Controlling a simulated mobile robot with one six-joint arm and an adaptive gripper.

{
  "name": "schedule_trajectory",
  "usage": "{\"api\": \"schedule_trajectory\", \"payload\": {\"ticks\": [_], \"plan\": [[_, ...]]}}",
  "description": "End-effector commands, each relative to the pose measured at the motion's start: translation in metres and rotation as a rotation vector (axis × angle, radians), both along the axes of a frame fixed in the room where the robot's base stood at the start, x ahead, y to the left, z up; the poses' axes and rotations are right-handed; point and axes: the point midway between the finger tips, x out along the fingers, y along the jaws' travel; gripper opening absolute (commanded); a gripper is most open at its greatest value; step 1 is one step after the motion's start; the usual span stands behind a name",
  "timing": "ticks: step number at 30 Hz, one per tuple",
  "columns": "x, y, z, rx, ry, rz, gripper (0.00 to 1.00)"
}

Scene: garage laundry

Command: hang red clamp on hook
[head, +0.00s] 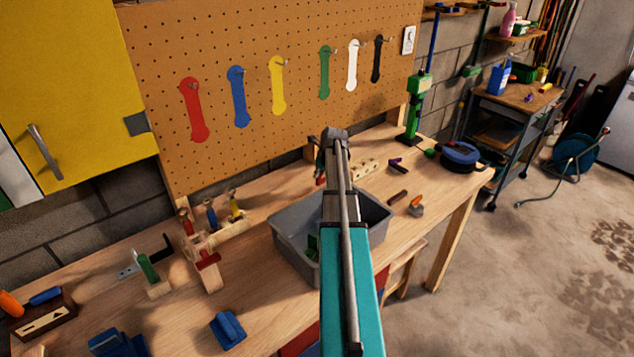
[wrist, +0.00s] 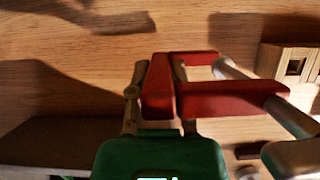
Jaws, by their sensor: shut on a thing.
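The red clamp (wrist: 232,98) fills the middle of the wrist view, with red bars and pale metal rods, above a wooden surface. My gripper (head: 321,162) is shut on it. In the head view only a small red piece of the clamp (head: 320,179) shows at the gripper, over the back of the workbench; my arm hides most of it. The pegboard (head: 225,50) carries a red outline (head: 193,112) at its left, with a hook (head: 193,85) near the outline's top. The gripper is to the right of this hook and lower in the picture.
Blue (head: 238,98), yellow (head: 278,88), green, white and black outlines with hooks follow to the right. A grey bin (head: 292,252) stands on the workbench (head: 255,300) beneath my arm. A wooden rack (head: 208,258) holds tools to its left. A yellow cabinet (head: 70,80) borders the board.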

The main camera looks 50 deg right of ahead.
Motion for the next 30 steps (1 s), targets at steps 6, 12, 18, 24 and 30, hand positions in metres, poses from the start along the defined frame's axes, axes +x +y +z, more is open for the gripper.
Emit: {"api": "schedule_trajectory", "payload": {"ticks": [6, 12, 18, 24, 30], "plan": [[0.006, 0.003, -0.010, 0.000, 0.000, 0.001, 0.00], [0.007, 0.004, -0.026, 0.000, 0.000, 0.000, 0.00], [0.008, 0.004, -0.036, 0.000, 0.000, 0.000, 0.00], [0.008, 0.005, -0.036, 0.000, 0.000, 0.001, 0.00], [0.008, 0.005, -0.036, 0.001, 0.000, 0.001, 0.00]]}}
